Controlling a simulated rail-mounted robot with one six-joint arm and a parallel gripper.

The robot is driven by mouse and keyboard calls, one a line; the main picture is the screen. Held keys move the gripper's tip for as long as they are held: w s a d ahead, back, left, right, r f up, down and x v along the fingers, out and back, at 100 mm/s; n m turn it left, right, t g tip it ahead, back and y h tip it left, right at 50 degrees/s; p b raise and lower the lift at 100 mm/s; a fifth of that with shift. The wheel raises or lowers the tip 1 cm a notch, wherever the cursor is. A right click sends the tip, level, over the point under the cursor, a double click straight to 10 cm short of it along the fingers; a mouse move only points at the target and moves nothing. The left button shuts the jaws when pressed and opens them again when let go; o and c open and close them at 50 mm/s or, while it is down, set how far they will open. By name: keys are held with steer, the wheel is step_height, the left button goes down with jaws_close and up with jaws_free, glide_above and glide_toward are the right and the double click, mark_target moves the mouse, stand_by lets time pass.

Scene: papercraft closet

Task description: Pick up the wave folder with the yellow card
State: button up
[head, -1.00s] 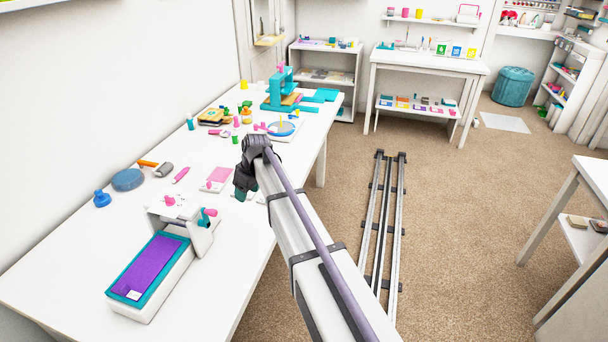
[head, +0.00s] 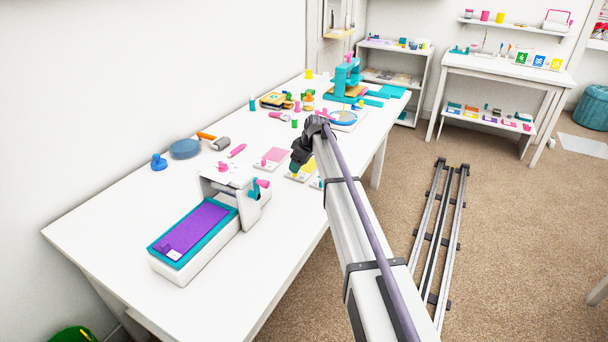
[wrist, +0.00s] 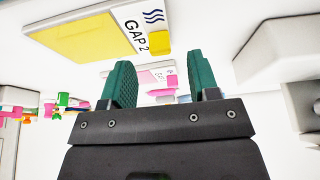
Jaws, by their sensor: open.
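The wave folder with the yellow card (wrist: 85,38) lies flat on the white table. In the wrist view it is at the upper left, with a blue wave mark and a "GAP 2" label at one end. In the head view its yellow part (head: 303,174) shows beside and below my gripper (head: 295,167), which partly covers it. My gripper's two green fingers show in the wrist view (wrist: 160,82), apart and with nothing held between them. The folder is off to the left of the fingers there, not between them.
A pink-card folder (head: 271,158) lies beside the yellow one. A white press with a purple bed (head: 195,228) stands nearer on the table. A teal machine (head: 345,80), a blue disc (head: 185,149) and small tools lie farther along. The table's front left is clear.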

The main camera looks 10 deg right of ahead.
mark_target(306, 171)
steer(key=b+x, duration=0.2)
steer(key=x, duration=0.2)
steer(key=shift+d, duration=0.1)
steer(key=shift+r, duration=0.25)
jaws_close()
